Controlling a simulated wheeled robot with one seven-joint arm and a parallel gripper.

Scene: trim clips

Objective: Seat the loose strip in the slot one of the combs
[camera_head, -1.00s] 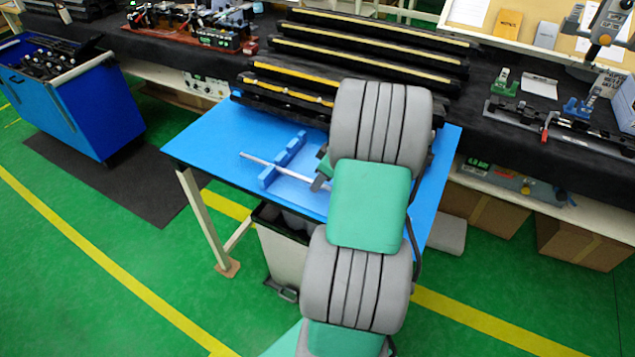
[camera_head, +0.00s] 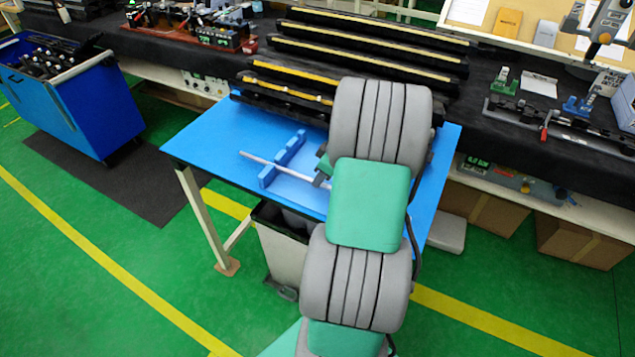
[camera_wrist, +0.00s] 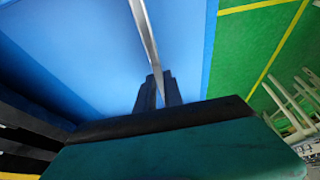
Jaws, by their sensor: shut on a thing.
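The loose strip (camera_head: 260,161) is a thin, light grey bar over the blue table. Its left part crosses a blue toothed comb (camera_head: 283,161). I cannot tell from here whether the strip lies in a slot of the comb or just above it. My gripper (camera_head: 321,181) is to the right of the comb, mostly hidden behind my arm. In the wrist view, the dark fingers of my gripper (camera_wrist: 159,92) are shut on the strip (camera_wrist: 147,40), which runs away from them to the top edge. Any other comb is hidden behind my arm.
The blue table (camera_head: 210,143) is bare at its left. Long black rails with yellow strips (camera_head: 290,85) stand along its back edge. A grey bin (camera_head: 283,245) is under the front edge. A blue cart (camera_head: 80,100) stands apart at the left.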

